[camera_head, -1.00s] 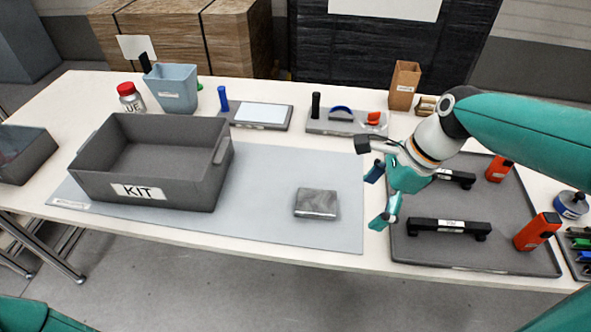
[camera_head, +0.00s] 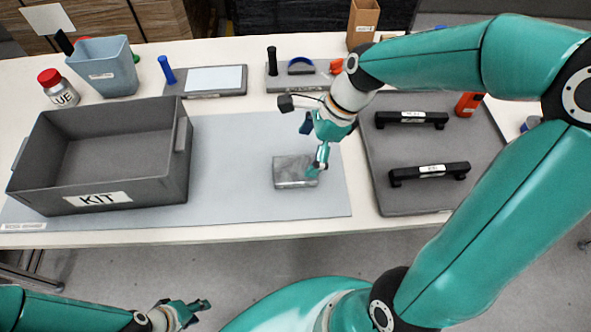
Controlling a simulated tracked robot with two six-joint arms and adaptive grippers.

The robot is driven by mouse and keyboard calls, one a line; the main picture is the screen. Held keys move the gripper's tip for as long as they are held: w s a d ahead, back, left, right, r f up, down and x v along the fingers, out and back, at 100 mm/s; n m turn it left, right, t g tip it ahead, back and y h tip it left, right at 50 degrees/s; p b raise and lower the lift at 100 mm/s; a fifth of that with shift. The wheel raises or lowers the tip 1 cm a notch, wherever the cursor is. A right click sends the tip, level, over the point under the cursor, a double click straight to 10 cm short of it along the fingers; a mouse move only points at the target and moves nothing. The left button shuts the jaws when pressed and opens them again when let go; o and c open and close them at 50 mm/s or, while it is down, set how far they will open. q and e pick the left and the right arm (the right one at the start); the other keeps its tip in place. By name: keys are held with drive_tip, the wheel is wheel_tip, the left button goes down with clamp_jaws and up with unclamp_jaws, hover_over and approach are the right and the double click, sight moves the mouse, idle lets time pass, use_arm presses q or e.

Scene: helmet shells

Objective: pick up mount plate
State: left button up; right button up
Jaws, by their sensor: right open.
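A flat grey block (camera_head: 290,174), with a pale strip along its front edge, lies on the blue-grey mat (camera_head: 235,204); it may be the mount plate, but I cannot read a label on it. My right gripper (camera_head: 312,150) is open at the block's right end. One fingertip overlaps the block in the picture; I cannot tell whether it touches. My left gripper (camera_head: 195,312) is low in the view, in front of the table and away from the block; its jaw opening is unclear.
A grey bin marked KIT (camera_head: 98,199) stands on the mat's left. A dark tray (camera_head: 400,150) with two black handles (camera_head: 430,173) lies right. Behind are a blue bin (camera_head: 104,67), a white jar (camera_head: 60,91) and a cardboard box (camera_head: 362,22).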

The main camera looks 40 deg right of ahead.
sight(296, 169)
drive_tip(key=shift+x, duration=3.1)
drive_tip(key=shift+s, duration=0.1)
drive_tip(key=shift+f+b, duration=0.2)
drive_tip(key=shift+b, duration=0.1)
drive_tip(key=c, duration=1.6)
drive_tip(key=shift+c, duration=0.2)
